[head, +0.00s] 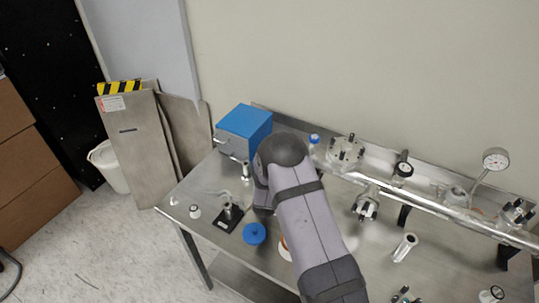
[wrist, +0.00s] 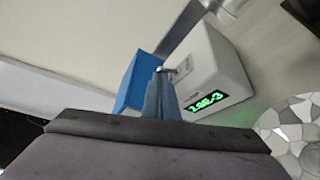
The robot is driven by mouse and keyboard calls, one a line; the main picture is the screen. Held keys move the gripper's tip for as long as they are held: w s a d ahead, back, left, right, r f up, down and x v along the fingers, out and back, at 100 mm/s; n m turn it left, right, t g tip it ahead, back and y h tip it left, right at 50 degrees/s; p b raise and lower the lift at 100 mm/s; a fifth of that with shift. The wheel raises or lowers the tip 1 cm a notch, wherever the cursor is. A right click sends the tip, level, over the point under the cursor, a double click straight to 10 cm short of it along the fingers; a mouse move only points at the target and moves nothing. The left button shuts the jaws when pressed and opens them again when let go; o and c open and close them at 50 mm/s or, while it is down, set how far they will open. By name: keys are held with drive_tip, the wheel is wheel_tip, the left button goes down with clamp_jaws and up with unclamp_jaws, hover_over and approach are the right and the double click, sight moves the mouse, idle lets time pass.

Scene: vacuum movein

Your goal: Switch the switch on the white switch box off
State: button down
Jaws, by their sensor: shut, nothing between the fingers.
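The white switch box (wrist: 213,65) is in the wrist view, right of centre, with a lit green display (wrist: 206,102) on its front. A small metallic piece, perhaps the switch (wrist: 182,69), shows at the box's left face, just beside my fingertips. My gripper (wrist: 160,74) is shut and empty, its narrow fingers pointing up the picture. The fingertips overlap the left side of the box; I cannot tell if they touch it. The switch's position cannot be read. In the head view my arm hides the white box and most of the gripper.
A blue-topped box (head: 243,122) stands at the table's back left; blue also shows left of my fingers. A blue disc (head: 254,233) and a black stand (head: 229,217) lie on the table (head: 200,180).

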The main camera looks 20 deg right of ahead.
drive_tip(key=shift+f+b, duration=0.1)
drive_tip(key=shift+b, duration=0.35)
drive_tip(key=m+b, duration=0.1)
drive_tip(key=b, duration=0.1)
drive_tip(key=m+t+b, duration=0.1)
drive_tip(key=b, duration=0.1)
drive_tip(key=m+b, duration=0.1)
drive_tip(key=b, duration=0.1)
drive_tip(key=shift+s+d+f+t, duration=0.15)
drive_tip(key=shift+s+d+t, duration=0.2)
drive_tip(key=shift+t, duration=0.05)
drive_tip(key=shift+s+d+m+t+b, duration=0.15)
drive_tip(key=shift+m+t+b, duration=0.25)
drive_tip(key=shift+m+b, duration=0.55)
drive_tip(key=shift+r, duration=0.5)
drive_tip(key=shift+p, duration=0.3)
drive_tip(key=shift+s, duration=0.1)
drive_tip(key=v, duration=0.6)
drive_tip(key=f+v, duration=0.1)
drive_tip(key=v, duration=0.2)
drive_tip(key=shift+s+a+f+b, duration=0.15)
drive_tip(key=shift+s+a+b, duration=0.15)
drive_tip(key=shift+b, duration=0.05)
